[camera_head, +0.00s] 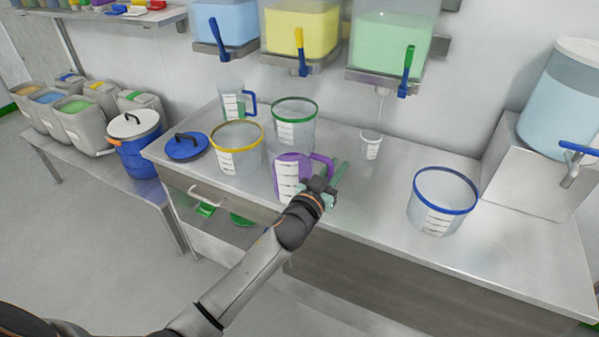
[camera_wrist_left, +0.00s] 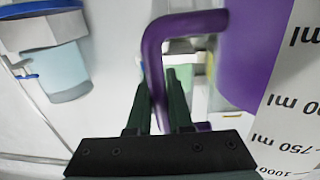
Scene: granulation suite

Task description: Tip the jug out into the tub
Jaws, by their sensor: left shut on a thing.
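The purple jug (camera_head: 288,181) has a white volume label and a purple handle (camera_wrist_left: 153,62). It looks upright near the front edge of the steel bench, but I cannot tell whether its base touches the bench. My left gripper (camera_head: 333,181) is shut on the handle at the jug's right side; the fingers (camera_wrist_left: 160,100) show around it in the left wrist view. Clear tubs stand on the bench: a yellow-rimmed tub (camera_head: 226,162) to the left of the jug, a green-rimmed tub (camera_head: 301,133) behind it, and a blue-rimmed tub (camera_head: 443,203) to the right. My right gripper is out of view.
A small clear cup (camera_head: 370,146) is behind the gripper. A large water container (camera_head: 562,110) is on a steel stand at right. The bench between jug and blue-rimmed tub is clear.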

